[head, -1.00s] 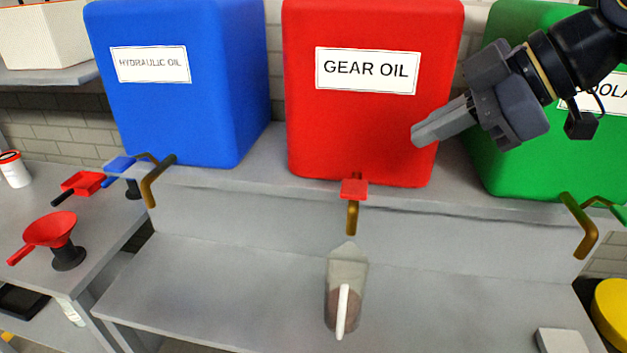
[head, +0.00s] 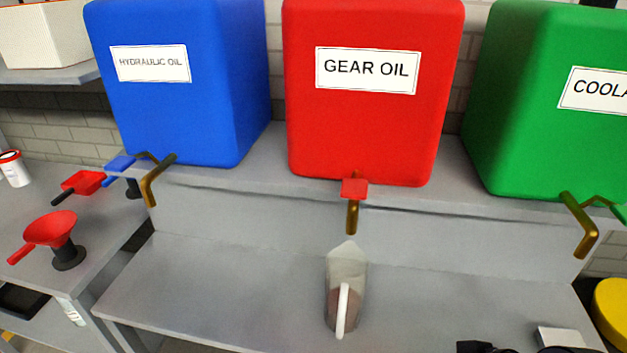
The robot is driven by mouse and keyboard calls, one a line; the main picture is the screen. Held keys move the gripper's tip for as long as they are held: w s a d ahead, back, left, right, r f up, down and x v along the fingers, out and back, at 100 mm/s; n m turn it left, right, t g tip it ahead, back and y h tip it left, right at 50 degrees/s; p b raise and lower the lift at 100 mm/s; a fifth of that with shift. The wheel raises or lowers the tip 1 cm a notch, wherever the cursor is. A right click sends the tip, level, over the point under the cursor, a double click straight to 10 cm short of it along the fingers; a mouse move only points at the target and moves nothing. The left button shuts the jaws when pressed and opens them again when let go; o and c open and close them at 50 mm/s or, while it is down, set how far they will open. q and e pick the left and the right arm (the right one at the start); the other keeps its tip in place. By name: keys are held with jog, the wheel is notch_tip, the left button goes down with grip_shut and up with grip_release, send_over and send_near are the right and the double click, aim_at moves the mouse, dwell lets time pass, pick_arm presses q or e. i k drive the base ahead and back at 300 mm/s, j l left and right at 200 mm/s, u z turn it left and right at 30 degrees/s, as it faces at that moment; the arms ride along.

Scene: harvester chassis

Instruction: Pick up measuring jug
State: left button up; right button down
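The measuring jug (head: 345,268) stands on the lower grey shelf (head: 220,290), below the tap of the red gear oil tank. It is translucent, with a brownish lower part and a white handle (head: 342,312) facing me. The red-handled tap (head: 353,205) is above and behind the jug, apart from it. A dark piece of my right arm shows at the bottom edge, right of the jug. My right gripper's fingers are not visible. My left gripper is out of view.
A blue hydraulic oil tank (head: 170,110), the red gear oil tank (head: 350,130) and a green coolant tank (head: 520,150) stand on the upper ledge. A red funnel (head: 50,230) is on the left bench. A pale block (head: 570,338) is at lower right. The shelf around the jug is clear.

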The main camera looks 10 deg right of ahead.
aim_at(347, 265)
jog(key=j+z, duration=0.25)
jog(key=j, duration=0.4)
jog(key=j+z, duration=0.2)
jog(key=j, duration=0.45)
jog(key=k+j+z, duration=0.25)
jog(key=j, duration=0.35)
jog(key=i, duration=0.05)
